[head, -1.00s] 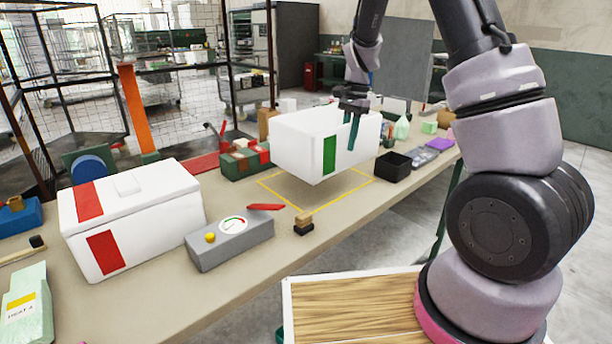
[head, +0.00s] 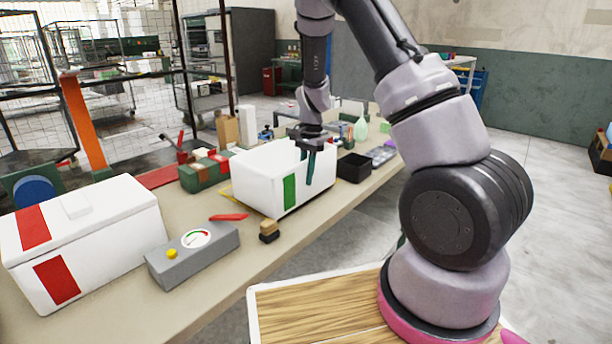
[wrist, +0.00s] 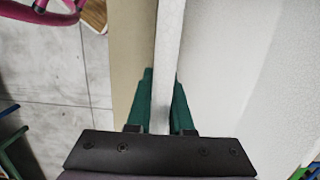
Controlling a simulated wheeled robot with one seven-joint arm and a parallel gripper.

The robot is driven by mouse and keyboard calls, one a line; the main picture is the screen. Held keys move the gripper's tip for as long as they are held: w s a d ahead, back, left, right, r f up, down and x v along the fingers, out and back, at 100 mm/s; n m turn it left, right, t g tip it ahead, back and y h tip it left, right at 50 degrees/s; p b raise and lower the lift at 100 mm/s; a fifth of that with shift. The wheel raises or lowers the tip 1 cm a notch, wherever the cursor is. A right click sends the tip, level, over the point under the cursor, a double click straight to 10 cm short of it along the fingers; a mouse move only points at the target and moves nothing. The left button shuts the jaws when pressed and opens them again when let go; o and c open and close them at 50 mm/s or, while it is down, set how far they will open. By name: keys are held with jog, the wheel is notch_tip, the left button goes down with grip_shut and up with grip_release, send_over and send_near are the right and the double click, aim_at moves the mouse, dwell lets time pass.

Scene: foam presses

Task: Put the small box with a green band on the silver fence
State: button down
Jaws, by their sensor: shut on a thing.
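The white open-topped box with a green band (head: 262,180) is at the middle of the head view, at or just above the table. I cannot tell if its base touches. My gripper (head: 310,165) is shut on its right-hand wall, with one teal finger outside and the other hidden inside. In the wrist view my gripper (wrist: 160,105) has the thin white wall (wrist: 168,60) between its fingers. I see no clear silver fence; dark wire mesh panels (head: 130,105) stand behind the table.
A white lidded box with red bands (head: 110,250) stands at left on the table (head: 215,285). A grey gauge box (head: 190,255), a small wood-topped block (head: 268,230) and a red piece (head: 228,217) lie in front. A black bin (head: 354,168) is close on the right.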

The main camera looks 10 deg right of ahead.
jog(key=c, duration=1.2)
grip_release()
jog(key=shift+f, duration=0.15)
jog(key=o, duration=0.4)
